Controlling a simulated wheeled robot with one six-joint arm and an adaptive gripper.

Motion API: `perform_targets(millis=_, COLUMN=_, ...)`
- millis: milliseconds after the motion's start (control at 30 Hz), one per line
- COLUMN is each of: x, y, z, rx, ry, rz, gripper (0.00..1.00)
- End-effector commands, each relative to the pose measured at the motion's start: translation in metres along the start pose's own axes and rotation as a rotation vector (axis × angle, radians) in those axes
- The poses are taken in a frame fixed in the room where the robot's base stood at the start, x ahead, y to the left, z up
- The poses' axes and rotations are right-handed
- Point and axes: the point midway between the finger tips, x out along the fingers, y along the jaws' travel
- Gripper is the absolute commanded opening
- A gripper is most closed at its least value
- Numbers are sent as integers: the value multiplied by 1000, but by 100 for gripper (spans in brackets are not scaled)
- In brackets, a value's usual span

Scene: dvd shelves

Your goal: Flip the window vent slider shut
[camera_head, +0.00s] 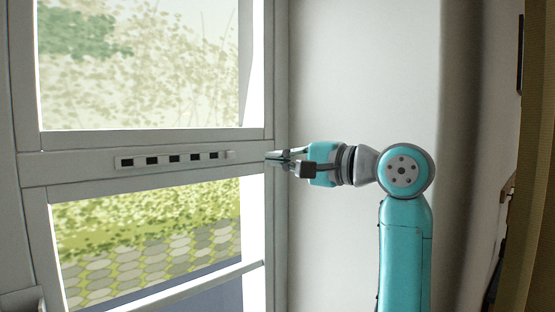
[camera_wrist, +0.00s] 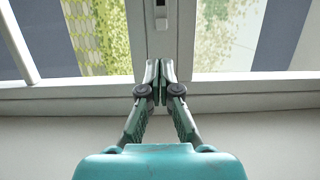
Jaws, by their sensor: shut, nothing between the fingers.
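The window vent (camera_head: 173,159) is a pale strip with several dark slots on the middle crossbar of the window frame, in the head view. A small light slider knob (camera_head: 230,155) sits at its right end, and the dark slots show. In the wrist view, the vent's end with the knob (camera_wrist: 161,22) shows at the top, beyond the fingertips. My gripper (camera_head: 272,156) is shut and empty, to the right of the knob at about the same height. Its fingertips (camera_wrist: 160,72) meet in the wrist view. I cannot tell whether they touch the frame.
The white window frame (camera_head: 130,136) surrounds an upper and a lower glass pane, with greenery and paving outside. A plain pale wall (camera_head: 350,70) lies right of the window, behind my arm. A brownish edge (camera_head: 540,150) stands at the far right.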

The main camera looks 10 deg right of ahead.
Motion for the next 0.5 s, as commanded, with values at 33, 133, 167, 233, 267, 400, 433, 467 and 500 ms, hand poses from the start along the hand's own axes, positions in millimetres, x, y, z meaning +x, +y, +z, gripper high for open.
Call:
perform_targets(millis=33, x=10, y=0, z=1, rx=2, ry=-4, rz=1, gripper=0)
perform_targets(millis=133, x=28, y=0, z=1, rx=1, ry=-3, rz=1, gripper=0)
perform_targets(millis=167, x=33, y=0, z=1, rx=1, ry=-4, rz=1, gripper=0)
perform_targets(millis=233, x=44, y=0, z=0, rx=1, ry=-2, rz=0, gripper=0)
perform_targets(millis=267, x=48, y=0, z=1, rx=0, ry=-2, rz=0, gripper=0)
perform_targets(millis=400, x=64, y=0, z=0, rx=1, ry=-1, rz=0, gripper=0)
perform_targets(millis=433, x=67, y=0, z=0, rx=1, ry=-1, rz=-1, gripper=0)
perform_targets(millis=467, x=69, y=0, z=0, rx=0, ry=0, rz=-1, gripper=0)
perform_targets(millis=500, x=71, y=0, z=0, rx=0, ry=0, rz=0, gripper=0)
